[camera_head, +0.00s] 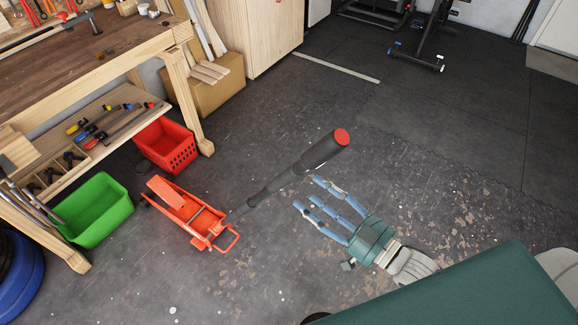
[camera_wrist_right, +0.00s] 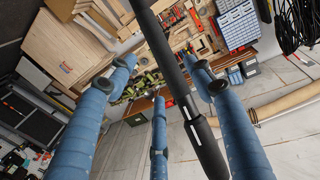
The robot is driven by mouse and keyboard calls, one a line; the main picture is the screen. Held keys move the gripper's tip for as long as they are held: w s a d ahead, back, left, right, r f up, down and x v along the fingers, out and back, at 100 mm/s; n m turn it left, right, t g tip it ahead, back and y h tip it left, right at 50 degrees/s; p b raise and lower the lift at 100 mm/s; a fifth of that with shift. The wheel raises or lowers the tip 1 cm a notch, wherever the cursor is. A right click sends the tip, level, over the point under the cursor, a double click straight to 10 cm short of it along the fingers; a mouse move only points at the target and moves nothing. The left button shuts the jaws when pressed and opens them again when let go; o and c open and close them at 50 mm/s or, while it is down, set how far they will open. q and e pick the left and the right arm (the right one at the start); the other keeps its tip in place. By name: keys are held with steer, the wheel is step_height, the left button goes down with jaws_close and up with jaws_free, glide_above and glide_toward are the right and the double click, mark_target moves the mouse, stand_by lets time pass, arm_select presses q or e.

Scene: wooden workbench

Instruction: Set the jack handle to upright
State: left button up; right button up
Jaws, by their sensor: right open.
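The red floor jack (camera_head: 190,215) stands on the dark floor left of centre in the head view. Its long black handle (camera_head: 285,178) slants from the jack up to the right and ends in a red cap (camera_head: 342,136). My right gripper (camera_head: 312,194) is open, with its blue fingers spread, just right of and below the handle. In the right wrist view the black handle (camera_wrist_right: 173,80) runs lengthwise between the spread fingers of the right gripper (camera_wrist_right: 165,78). I cannot tell whether any finger touches it. My left gripper is not in view.
A red basket (camera_head: 166,146) and a green bin (camera_head: 95,210) stand left of the jack, by the wooden workbench (camera_head: 90,60). A cardboard box (camera_head: 215,90) is behind. Exercise equipment (camera_head: 415,55) stands at the back right. The floor right of the handle is largely clear.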

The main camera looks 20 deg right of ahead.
mark_target(286, 176)
steer(key=p+x, duration=0.1)
steer(key=x, duration=0.7)
steer(key=shift+w+a, duration=0.15)
steer(key=shift+w, duration=0.15)
steer(key=shift+w+a, duration=0.25)
steer(key=shift+w, duration=0.1)
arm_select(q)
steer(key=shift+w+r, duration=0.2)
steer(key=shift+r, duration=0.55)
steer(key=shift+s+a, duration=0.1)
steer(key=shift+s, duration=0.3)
arm_select(e)
jaws_close()
